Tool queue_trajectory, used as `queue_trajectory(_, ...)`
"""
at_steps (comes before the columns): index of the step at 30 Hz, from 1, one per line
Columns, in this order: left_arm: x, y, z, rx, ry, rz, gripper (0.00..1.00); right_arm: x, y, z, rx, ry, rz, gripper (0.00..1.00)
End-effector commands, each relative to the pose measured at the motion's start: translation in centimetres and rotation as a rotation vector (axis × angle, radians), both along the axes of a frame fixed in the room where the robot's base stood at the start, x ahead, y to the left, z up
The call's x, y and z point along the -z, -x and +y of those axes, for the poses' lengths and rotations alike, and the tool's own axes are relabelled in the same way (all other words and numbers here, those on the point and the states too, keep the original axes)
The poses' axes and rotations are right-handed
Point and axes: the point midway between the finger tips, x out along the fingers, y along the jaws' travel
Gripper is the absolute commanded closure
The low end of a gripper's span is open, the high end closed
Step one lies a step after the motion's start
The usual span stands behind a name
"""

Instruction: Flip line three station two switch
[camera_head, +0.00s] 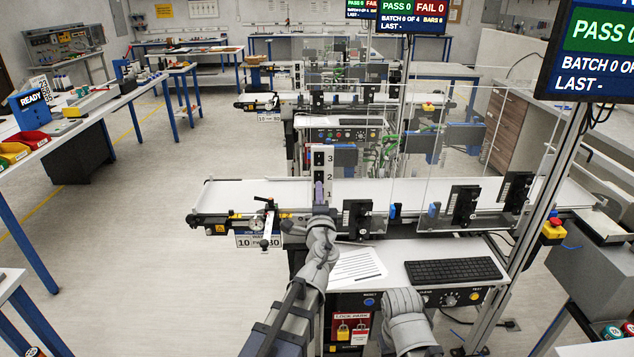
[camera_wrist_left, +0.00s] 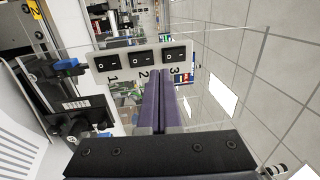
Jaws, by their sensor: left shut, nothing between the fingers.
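A white upright switch panel (camera_head: 329,151) stands at the front conveyor, with black rocker switches marked 3, 2 and 1 from top to bottom. In the left wrist view the panel (camera_wrist_left: 107,64) lies sideways, with rocker 1 (camera_wrist_left: 108,61), rocker 2 (camera_wrist_left: 144,58) and rocker 3 (camera_wrist_left: 178,54) all visible. My left gripper (camera_head: 318,184) is shut and empty in front of the panel's lower part. In the wrist view its purple fingertips (camera_wrist_left: 160,74) appear just beside the panel, between labels 2 and 3. I cannot tell whether they touch it.
A clear guard and black fixtures (camera_head: 464,205) stand to the right. A keyboard (camera_head: 453,270) and a paper sheet (camera_head: 357,265) lie on the near desk. A status screen (camera_head: 597,50) hangs at upper right.

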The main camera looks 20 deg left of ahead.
Motion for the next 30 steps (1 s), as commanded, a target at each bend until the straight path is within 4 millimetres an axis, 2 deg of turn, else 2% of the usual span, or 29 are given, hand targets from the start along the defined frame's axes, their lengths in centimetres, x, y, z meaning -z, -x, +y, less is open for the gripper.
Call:
queue_trajectory(1,-0.3,1.6,-0.4,0.003,0.0,0.0,1.0,-0.3,0.0,0.0,0.0,0.0,0.0,0.44)
queue_trajectory(3,-0.4,2.8,-0.8,0.003,0.001,0.001,1.0,-0.4,0.0,0.0,0.0,0.0,0.0,0.44)
queue_trajectory(10,-0.7,5.6,-1.7,0.002,0.0,0.0,1.0,-0.8,0.0,0.0,0.0,0.0,0.0,0.44)
queue_trajectory(15,-0.8,6.4,-1.9,0.001,0.001,0.0,1.0,-0.8,0.0,0.0,0.0,0.0,0.0,0.44)
queue_trajectory(26,-0.8,6.4,-1.9,-0.001,0.002,0.0,1.0,-0.8,0.0,0.0,0.0,0.0,0.0,0.44)
queue_trajectory(30,-0.3,6.8,-1.2,-0.047,0.078,0.001,1.0,-0.8,0.0,0.0,0.0,0.0,0.0,0.44)
